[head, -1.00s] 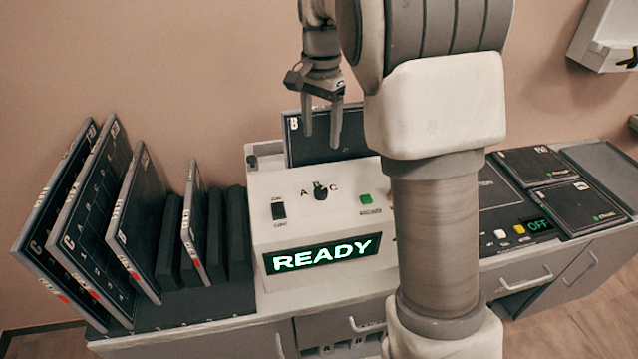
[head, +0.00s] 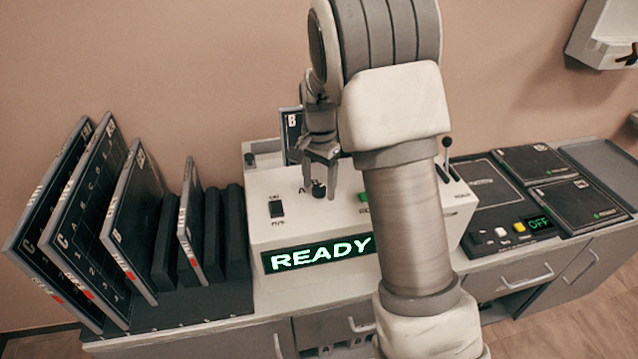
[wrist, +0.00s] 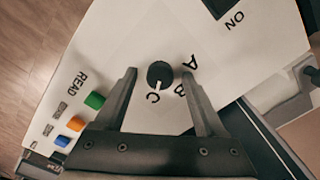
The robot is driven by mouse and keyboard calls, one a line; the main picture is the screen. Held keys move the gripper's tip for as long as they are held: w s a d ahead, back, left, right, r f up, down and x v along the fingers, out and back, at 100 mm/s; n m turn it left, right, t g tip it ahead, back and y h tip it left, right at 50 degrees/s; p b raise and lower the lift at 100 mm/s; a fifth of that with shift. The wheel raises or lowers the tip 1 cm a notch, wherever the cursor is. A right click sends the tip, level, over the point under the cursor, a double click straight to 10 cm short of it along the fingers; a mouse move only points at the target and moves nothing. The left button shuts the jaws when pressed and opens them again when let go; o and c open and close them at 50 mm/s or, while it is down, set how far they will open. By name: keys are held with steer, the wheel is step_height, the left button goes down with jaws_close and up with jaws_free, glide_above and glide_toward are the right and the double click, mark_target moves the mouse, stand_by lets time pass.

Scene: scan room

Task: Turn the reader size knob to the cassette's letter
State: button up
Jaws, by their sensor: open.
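The reader (head: 262,232) is a white box with a lit READY display. Its black size knob (wrist: 160,72) shows in the wrist view with letters A, B and C beside it. The white mark on the knob appears to point toward C. A dark cassette (head: 290,122) with letter B stands upright at the back of the reader, mostly hidden behind my arm. My gripper (head: 320,172) is open and empty, just above the knob. In the wrist view the knob lies between the two fingers, with a gap on each side. Whether the fingertips reach the knob's height is unclear.
A rack (head: 170,316) with several upright cassettes stands left of the reader. A black switch (head: 277,209) and green button (wrist: 95,100) are on the reader's face. A lever (head: 446,150) rises at its right. A dark console (head: 488,190) with an OFF display lies further right.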

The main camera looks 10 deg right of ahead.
jaws_close()
stand_by(0.3)
steer(key=shift+n, duration=0.3)
steer(key=n, duration=0.5)
steer(key=shift+n, duration=0.3)
steer(key=n, duration=0.5)
steer(key=shift+n, duration=0.4)
jaws_free()
